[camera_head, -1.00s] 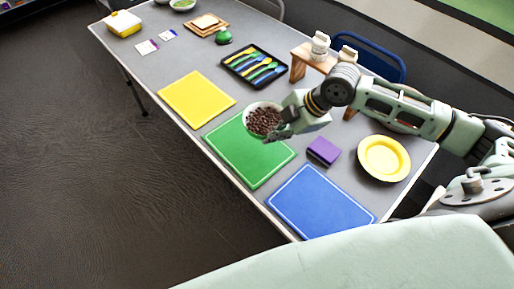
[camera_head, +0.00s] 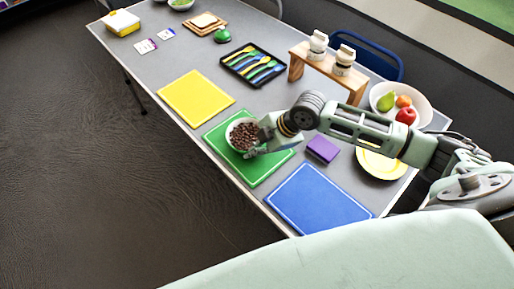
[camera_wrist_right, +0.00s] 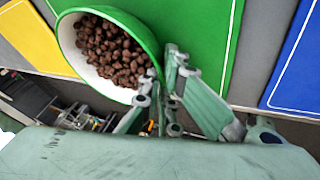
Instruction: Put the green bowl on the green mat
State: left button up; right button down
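The green bowl (camera_head: 231,130), white inside and full of brown pellets, is over the green mat (camera_head: 262,172) in the head view. It looks upright there; I cannot tell whether its base touches the mat. My right gripper (camera_head: 258,148) is at the bowl's near right side. In the right wrist view the fingers (camera_wrist_right: 160,85) are closed on the rim of the bowl (camera_wrist_right: 72,40), with the green mat (camera_wrist_right: 205,35) beyond it. My left gripper is not in view.
A yellow mat (camera_head: 196,98) and a blue mat (camera_head: 318,200) flank the green mat. A purple block (camera_head: 322,149) and a yellow plate (camera_head: 380,165) lie to the right. A fruit bowl (camera_head: 425,110), a wooden stand (camera_head: 325,67) and a cutlery tray (camera_head: 238,60) are farther back.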

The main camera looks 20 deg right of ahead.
jog(key=c, duration=2)
grip_release()
jog(key=shift+f, duration=0.1)
jog(key=v, duration=1.2)
